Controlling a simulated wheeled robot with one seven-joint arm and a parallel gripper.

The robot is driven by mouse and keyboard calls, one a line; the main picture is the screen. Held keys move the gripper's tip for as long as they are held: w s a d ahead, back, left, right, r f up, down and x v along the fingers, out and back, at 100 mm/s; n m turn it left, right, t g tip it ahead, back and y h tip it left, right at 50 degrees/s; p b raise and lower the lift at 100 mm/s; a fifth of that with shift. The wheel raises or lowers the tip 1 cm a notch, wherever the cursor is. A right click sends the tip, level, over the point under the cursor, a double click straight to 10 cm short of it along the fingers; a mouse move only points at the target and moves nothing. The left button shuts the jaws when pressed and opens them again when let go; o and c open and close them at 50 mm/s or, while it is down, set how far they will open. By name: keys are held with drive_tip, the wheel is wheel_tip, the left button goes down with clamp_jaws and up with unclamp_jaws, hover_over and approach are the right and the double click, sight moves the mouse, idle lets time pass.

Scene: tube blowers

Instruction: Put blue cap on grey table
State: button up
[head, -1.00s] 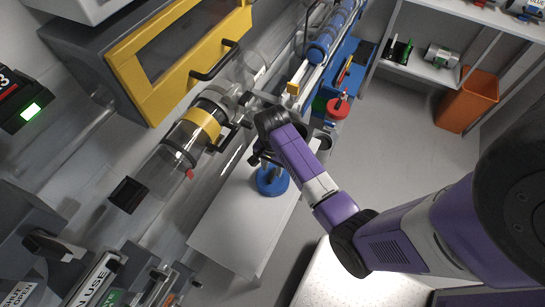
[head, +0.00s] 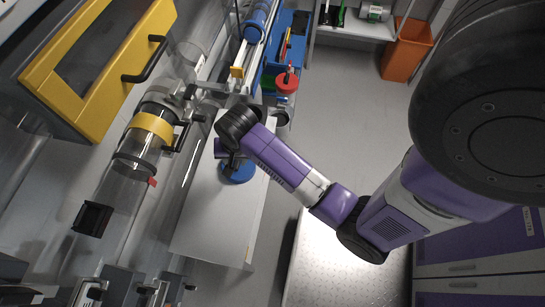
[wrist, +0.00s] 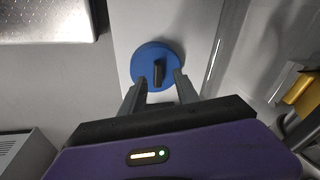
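The blue cap (head: 238,172) is a round disc with a dark upright handle. It lies on the light grey table (head: 212,222), and also shows in the wrist view (wrist: 145,58). My gripper (wrist: 160,80) is open, its two fingers apart at either side of the cap's dark handle, with gaps visible. In the head view, my gripper (head: 233,158) is just above the cap and partly hides it. Whether the fingertips touch the disc cannot be told.
A clear tube with a yellow band (head: 151,126) runs along the left of the table. A yellow-framed door (head: 99,66) is at upper left. A red-topped item (head: 286,83) stands beyond the table. An orange bin (head: 407,50) is at the back right. The table's near part is clear.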

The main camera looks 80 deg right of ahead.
drive_tip(key=s+a+r+n+t, duration=0.5)
drive_tip(key=s+a+n+t, duration=0.3)
drive_tip(key=a, duration=0.3)
drive_tip(key=s+a+r+n+t, duration=0.2)
drive_tip(key=s+r+n, duration=0.1)
drive_tip(key=r, duration=0.6)
drive_tip(key=s+a+r+n+t+y, duration=0.1)
drive_tip(key=s+a+r+n+t, duration=0.2)
drive_tip(key=r, duration=0.7)
drive_tip(key=shift+s+n, duration=0.3)
drive_tip(key=shift+s, duration=0.8)
